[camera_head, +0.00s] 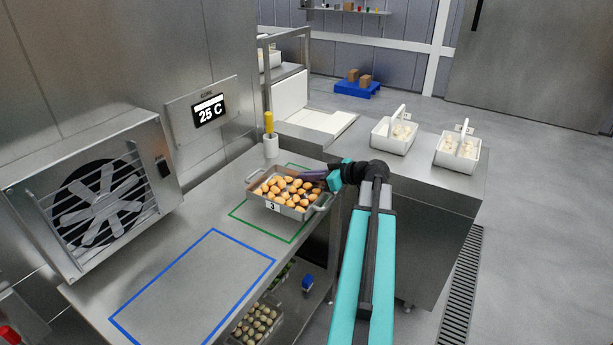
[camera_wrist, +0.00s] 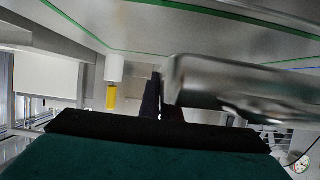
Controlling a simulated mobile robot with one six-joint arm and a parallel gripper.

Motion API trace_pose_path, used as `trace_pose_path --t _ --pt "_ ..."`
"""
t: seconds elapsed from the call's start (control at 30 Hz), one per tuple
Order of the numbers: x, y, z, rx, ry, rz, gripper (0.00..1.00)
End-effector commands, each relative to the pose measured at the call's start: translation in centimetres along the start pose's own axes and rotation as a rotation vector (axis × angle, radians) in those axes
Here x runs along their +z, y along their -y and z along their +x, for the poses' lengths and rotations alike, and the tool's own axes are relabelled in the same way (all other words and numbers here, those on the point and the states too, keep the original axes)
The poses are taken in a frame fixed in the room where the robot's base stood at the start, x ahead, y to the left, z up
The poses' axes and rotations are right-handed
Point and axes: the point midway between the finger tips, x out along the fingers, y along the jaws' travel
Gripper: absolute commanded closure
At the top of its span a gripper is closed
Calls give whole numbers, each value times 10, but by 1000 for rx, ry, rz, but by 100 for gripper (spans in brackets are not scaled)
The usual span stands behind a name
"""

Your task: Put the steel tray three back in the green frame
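The steel tray three (camera_head: 299,213), marked "3" and full of tan filled pasta, shows over the green frame (camera_head: 258,227) on the steel bench. The frame's left and front lines show; the tray covers part of the rest. The tray looks level and seems slightly raised, but any gap is unclear. My gripper (camera_head: 317,175) is at the tray's back right side. In the wrist view, its dark fingers (camera_wrist: 161,95) stand close together at the end of a shiny steel part of the tray (camera_wrist: 225,85), and seem shut on it. The exact contact is hidden.
A blue frame (camera_head: 213,229) on the near bench is empty. A white holder (camera_head: 270,147) with a yellow-handled tool stands behind the tray. A fan unit (camera_head: 95,195) is at left. Two white baskets (camera_head: 395,137) (camera_head: 457,151) stand on the right-hand counter. Trays sit on the shelf below.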

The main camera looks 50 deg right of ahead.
Motion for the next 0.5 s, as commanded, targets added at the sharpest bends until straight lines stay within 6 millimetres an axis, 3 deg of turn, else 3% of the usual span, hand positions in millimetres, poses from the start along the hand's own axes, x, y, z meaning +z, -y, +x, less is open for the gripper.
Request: trace_pose_path --t 0.3,0.5 --pt "-8 -30 19 -1 -3 0 100" --pt "-8 -39 26 -1 -2 0 100"
